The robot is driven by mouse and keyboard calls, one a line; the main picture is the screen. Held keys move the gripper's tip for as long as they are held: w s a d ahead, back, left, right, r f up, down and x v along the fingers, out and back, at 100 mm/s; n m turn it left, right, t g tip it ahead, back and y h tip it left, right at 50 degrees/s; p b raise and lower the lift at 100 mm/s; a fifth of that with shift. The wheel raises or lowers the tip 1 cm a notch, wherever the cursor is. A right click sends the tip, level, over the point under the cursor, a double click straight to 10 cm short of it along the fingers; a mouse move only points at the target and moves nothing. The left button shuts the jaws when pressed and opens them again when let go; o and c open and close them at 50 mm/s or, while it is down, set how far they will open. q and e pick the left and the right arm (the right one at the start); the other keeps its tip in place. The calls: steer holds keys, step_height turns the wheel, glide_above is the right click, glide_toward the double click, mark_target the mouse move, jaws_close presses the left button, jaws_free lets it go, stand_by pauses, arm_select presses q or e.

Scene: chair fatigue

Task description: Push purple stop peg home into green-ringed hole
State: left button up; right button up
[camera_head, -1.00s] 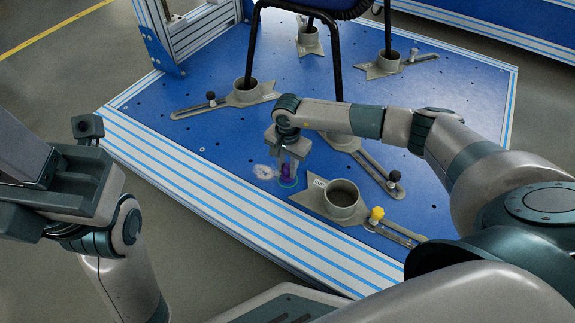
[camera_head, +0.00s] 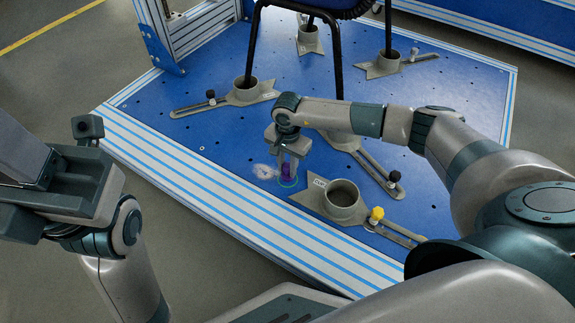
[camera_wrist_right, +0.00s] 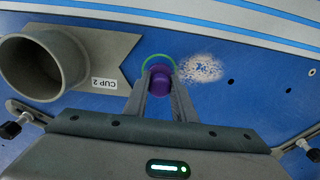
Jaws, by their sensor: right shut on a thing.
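The purple stop peg (camera_head: 287,170) stands upright between the fingers of my right gripper (camera_head: 289,175), which is shut on it. In the right wrist view the peg (camera_wrist_right: 160,82) shows between the two fingertips (camera_wrist_right: 160,90). The green-ringed hole (camera_head: 288,183) is on the blue plate directly under the peg. In the right wrist view the green ring (camera_wrist_right: 159,58) shows around the peg's far side; the hole itself is hidden. I cannot tell how deep the peg sits. My left gripper (camera_head: 60,185) is at the left edge, away from the plate; its fingertips are unclear.
A pale worn patch (camera_head: 265,171) lies left of the hole. Chair legs (camera_head: 336,70) stand in other cups behind. The blue plate (camera_head: 215,130) is otherwise mostly clear.

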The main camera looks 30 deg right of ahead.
steer(key=shift+r, duration=0.1)
steer(key=shift+r+p, duration=0.3)
steer(key=shift+p, duration=0.2)
stand_by(1.2)
steer(key=shift+f+b, duration=0.3)
steer(key=shift+f, duration=0.25)
stand_by(0.3)
